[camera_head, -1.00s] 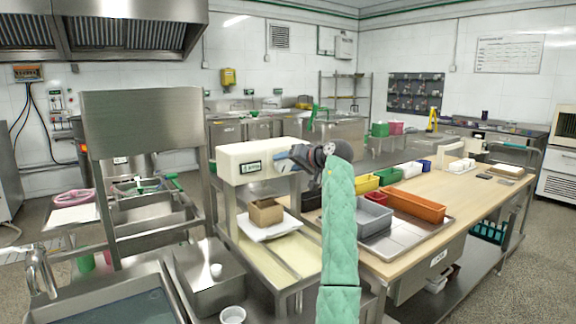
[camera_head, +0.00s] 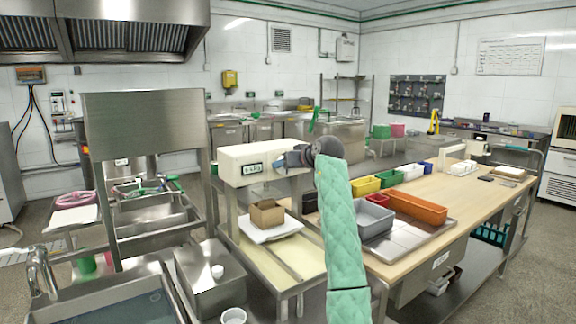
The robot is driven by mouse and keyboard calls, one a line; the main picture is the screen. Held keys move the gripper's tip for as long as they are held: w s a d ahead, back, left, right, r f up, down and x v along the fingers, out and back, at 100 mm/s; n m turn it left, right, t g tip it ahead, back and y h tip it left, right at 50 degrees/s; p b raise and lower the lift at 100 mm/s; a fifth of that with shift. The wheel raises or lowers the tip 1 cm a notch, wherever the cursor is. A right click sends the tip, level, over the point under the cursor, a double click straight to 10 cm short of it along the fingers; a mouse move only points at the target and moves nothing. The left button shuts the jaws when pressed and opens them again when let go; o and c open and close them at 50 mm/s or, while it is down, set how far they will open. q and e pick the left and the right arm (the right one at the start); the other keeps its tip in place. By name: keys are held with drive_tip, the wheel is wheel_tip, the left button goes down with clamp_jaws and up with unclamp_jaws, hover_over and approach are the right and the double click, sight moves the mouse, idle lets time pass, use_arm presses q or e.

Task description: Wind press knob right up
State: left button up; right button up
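The press has a cream-white head (camera_head: 240,158) with a small green-lit display, standing on metal posts above a pale tray. My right arm, in a green quilted sleeve, rises from the bottom middle. Its dark wrist bends left, and the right gripper (camera_head: 284,160) is at the right end of the press head. The knob cannot be made out there; the gripper and wrist cover that end. The fingers are too small and dark to tell whether they are open or shut. My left gripper is not in view.
Below the head, a cardboard box (camera_head: 267,213) sits on a white tray (camera_head: 258,236). A wooden table (camera_head: 470,199) to the right holds a grey bin (camera_head: 371,220), an orange bin (camera_head: 418,208) and several small bins. A metal sink (camera_head: 110,306) is at front left.

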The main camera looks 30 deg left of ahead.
idle(0.3)
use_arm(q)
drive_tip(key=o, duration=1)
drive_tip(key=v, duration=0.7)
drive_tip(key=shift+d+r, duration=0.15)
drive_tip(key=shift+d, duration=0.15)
